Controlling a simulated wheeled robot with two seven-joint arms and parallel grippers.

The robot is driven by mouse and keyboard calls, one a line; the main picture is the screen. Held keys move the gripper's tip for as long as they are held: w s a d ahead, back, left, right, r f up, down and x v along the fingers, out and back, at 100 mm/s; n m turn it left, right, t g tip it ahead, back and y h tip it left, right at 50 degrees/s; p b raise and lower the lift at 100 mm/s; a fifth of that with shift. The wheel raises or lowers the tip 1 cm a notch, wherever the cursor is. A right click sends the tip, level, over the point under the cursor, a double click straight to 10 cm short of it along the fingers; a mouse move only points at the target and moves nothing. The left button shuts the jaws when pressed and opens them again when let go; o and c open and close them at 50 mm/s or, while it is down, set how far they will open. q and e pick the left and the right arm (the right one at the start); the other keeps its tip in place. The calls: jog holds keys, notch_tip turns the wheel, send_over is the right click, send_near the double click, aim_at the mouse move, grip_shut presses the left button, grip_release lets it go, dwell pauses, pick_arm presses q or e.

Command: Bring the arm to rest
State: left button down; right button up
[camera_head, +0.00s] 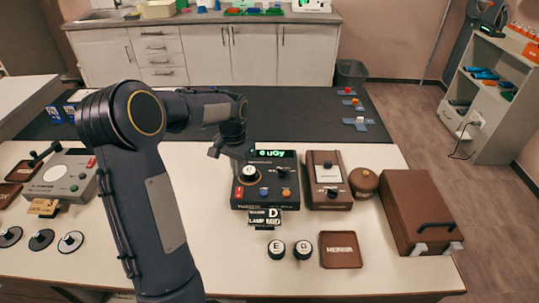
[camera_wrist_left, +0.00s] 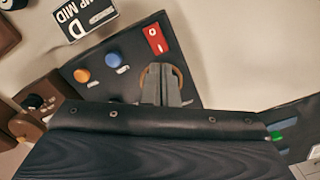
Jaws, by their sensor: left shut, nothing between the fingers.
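My left arm (camera_head: 150,190) reaches in from the left over the white table. My left gripper (camera_head: 243,165) is at the upper left of a black device (camera_head: 265,202) with a lit green display, close to a round pale knob (camera_head: 250,175). In the left wrist view the grey fingers (camera_wrist_left: 162,84) are together and empty, in front of a round brown-rimmed part of the device (camera_wrist_left: 128,68). They hide most of that part, and I cannot tell whether they touch it. My right gripper is in neither view.
A brown device (camera_head: 328,195), a brown round jar (camera_head: 363,181) and a brown case (camera_head: 420,212) stand to the right. Two dark round weights (camera_head: 277,249) and a brown tray (camera_head: 341,250) lie in front. A grey device (camera_head: 62,182) is at left.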

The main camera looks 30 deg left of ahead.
pick_arm(q)
jog(key=s+d+r+t+h, duration=0.1)
jog(key=s+d+r+t, duration=0.2)
jog(key=s+d+r, duration=0.65)
jog(key=s+d+n+t+h, duration=0.2)
jog(key=s+d, duration=0.7)
jog(key=s, duration=0.4)
jog(key=shift+s+f+t+h, duration=0.3)
jog(key=shift+s+f+h, duration=0.05)
jog(key=shift+s+h, duration=0.05)
jog(key=shift+d, duration=0.1)
